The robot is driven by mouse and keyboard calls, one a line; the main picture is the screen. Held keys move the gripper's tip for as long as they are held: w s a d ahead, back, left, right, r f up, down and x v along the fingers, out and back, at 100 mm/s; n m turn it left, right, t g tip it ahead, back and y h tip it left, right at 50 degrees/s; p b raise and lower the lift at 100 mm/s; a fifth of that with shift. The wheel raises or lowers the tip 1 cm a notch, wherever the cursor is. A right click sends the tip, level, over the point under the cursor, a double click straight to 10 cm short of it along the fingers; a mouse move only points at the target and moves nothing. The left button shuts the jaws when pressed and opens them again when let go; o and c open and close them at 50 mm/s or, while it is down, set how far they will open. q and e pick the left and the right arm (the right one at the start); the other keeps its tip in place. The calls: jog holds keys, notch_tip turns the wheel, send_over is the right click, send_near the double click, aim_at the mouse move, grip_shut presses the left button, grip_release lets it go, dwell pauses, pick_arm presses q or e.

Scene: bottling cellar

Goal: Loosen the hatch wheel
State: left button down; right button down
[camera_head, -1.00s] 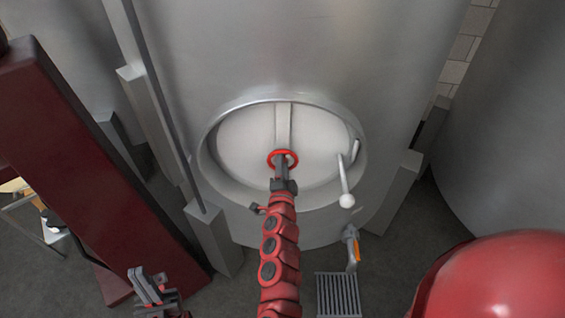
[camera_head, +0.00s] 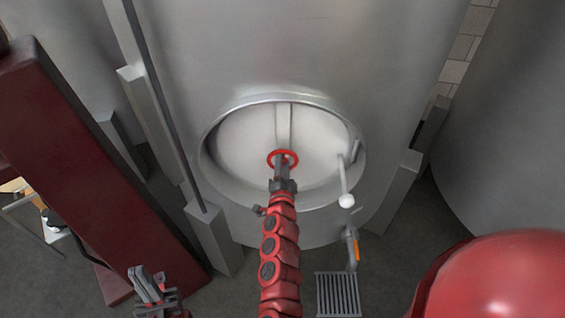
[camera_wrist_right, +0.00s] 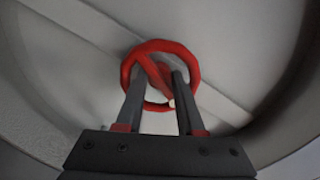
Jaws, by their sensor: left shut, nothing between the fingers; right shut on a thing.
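The hatch wheel is a small red ring (camera_head: 294,155) at the middle of the pale round hatch door (camera_head: 240,150), set in the steel tank's front. It also shows in the right wrist view (camera_wrist_right: 160,46), with a red spoke across it. My right gripper (camera_head: 281,160) reaches up to the wheel. In the right wrist view its fingers (camera_wrist_right: 158,82) are shut on the red spoke inside the ring. Part of the wheel's lower rim is hidden behind the fingers. My left gripper (camera_head: 148,283) is shut and empty, low at the left, away from the hatch.
A white-knobbed lever (camera_head: 346,199) juts out at the hatch's right side. Below it is a valve with an orange handle (camera_head: 356,250) above a floor grate (camera_head: 338,292). A dark red beam (camera_head: 90,170) slants across the left. Another tank (camera_head: 510,140) stands at right.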

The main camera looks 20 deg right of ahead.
jog(key=shift+f+n+p, duration=0.1)
jog(key=shift+n+p, duration=0.35)
jog(key=shift+n, duration=1.45)
dwell(1.9)
jog(key=c, duration=0.5)
grip_release()
jog(key=shift+s, duration=0.1)
jog(key=b+v, duration=0.2)
jog(key=v, duration=1.5)
jog(key=shift+s+a, duration=0.1)
